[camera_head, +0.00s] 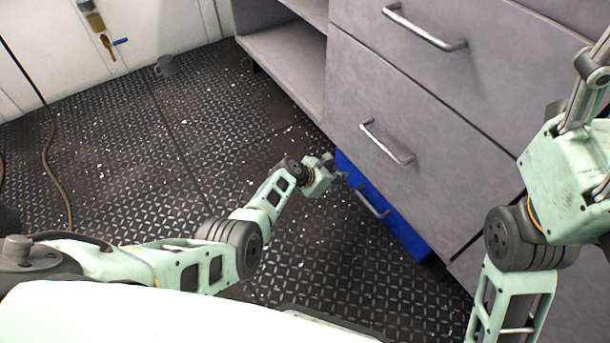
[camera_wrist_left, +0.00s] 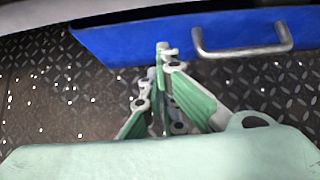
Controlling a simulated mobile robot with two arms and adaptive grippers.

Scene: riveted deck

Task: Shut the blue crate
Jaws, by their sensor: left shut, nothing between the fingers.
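The blue crate (camera_head: 403,232) is low down, under the overhang of the grey cabinet, and reads as a drawer with a metal bar handle (camera_head: 372,203). Its blue front juts out slightly beyond the cabinet's lower drawer face. My left gripper (camera_head: 335,172) is at the left end of the blue front, its fingers shut and empty. In the left wrist view the blue front (camera_wrist_left: 130,45) spans the top, with its handle (camera_wrist_left: 243,48) right of the fingertips (camera_wrist_left: 163,50). The fingertips overlap the blue front; I cannot tell if they touch. My right gripper is out of view.
The grey cabinet (camera_head: 440,150) rises on the right, with handled drawers above the crate and an open shelf (camera_head: 285,60) to the left. The dark riveted floor (camera_head: 150,150) is mostly clear.

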